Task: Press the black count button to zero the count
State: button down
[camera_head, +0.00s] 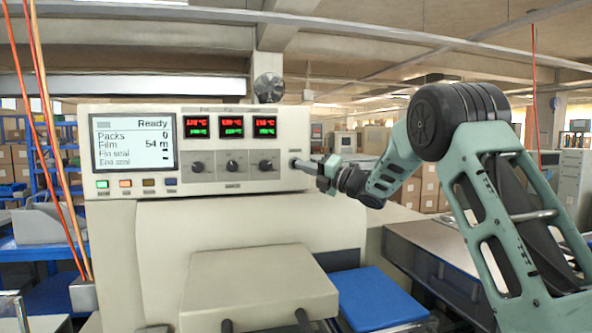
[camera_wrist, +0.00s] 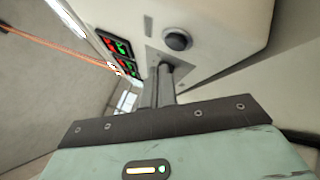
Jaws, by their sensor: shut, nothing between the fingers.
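A round black button (camera_wrist: 177,40) stands out from the pale panel in the wrist view, with no readable label. My gripper (camera_wrist: 165,69) has its fingers together and empty, pointing at the panel. The fingertips lie just below the button in the picture, with a small strip of panel between them. In the head view, my gripper (camera_head: 299,163) reaches from the right to the right end of the machine's panel (camera_head: 215,112), where its tip hides much of that spot. I cannot tell whether it touches the panel. The screen (camera_head: 133,145) reads Ready, Packs 0, Film 54 m.
Three dark knobs (camera_head: 231,167) sit below three red and green temperature displays (camera_head: 233,127). A row of small coloured buttons (camera_head: 125,184) lies under the screen. A beige cover (camera_head: 258,285) and a blue surface (camera_head: 375,297) lie below the panel. Orange cables (camera_head: 52,130) hang at left.

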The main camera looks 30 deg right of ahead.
jog(key=s+b, duration=0.2)
jog(key=s, duration=0.1)
jog(key=shift+s+a+b, duration=0.3)
jog(key=shift+a+b, duration=0.05)
jog(key=shift+b, duration=0.05)
dwell(0.6)
